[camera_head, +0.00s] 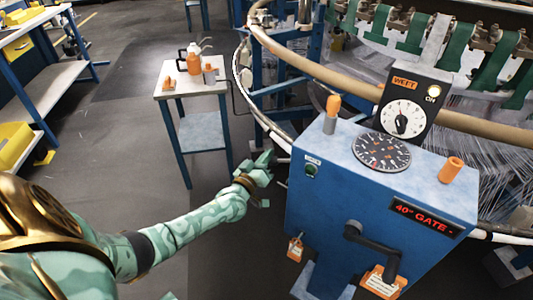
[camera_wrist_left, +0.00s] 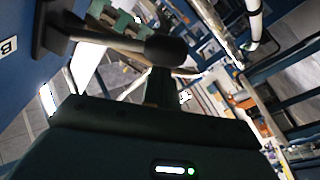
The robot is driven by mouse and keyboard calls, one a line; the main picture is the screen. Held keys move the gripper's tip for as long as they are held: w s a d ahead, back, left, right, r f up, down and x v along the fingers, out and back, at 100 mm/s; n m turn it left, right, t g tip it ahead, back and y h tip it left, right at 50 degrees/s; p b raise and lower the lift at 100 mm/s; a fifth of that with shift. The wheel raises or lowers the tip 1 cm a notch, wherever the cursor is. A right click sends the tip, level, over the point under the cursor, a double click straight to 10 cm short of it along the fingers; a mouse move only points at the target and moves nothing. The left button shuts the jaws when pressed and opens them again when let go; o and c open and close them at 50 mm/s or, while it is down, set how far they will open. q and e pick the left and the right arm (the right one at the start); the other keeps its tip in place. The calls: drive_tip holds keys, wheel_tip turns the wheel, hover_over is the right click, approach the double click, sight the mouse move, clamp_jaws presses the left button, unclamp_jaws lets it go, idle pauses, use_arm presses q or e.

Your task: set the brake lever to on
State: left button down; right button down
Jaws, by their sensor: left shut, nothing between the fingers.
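My left gripper (camera_head: 266,163) is shut and empty, just left of the blue control cabinet (camera_head: 335,200) in the head view. In the left wrist view a dark lever with a rounded knob (camera_wrist_left: 166,50) sticks out from a plate on a blue wall (camera_wrist_left: 20,98). A white label with a letter B (camera_wrist_left: 8,47) is beside it, so it is probably the brake lever. The knob is just beyond my gripper's tip (camera_wrist_left: 160,88); I cannot tell whether they touch. The lever is not clearly seen in the head view, and its setting is not readable.
The cabinet has a round dial (camera_head: 382,152), orange-topped handles, a black crank (camera_head: 375,245) and a red display (camera_head: 425,218). The loom's curved rail (camera_head: 300,72) runs behind. A small table (camera_head: 190,88) holds an orange can. Floor left of the cabinet is clear.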

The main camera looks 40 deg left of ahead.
use_arm(q)
drive_tip(key=shift+d+f+n, duration=0.1)
drive_tip(key=shift+f+n, duration=0.2)
drive_tip(key=shift+n, duration=0.2)
use_arm(e)
drive_tip(key=shift+f, duration=0.1)
use_arm(q)
drive_tip(key=shift+f, duration=0.1)
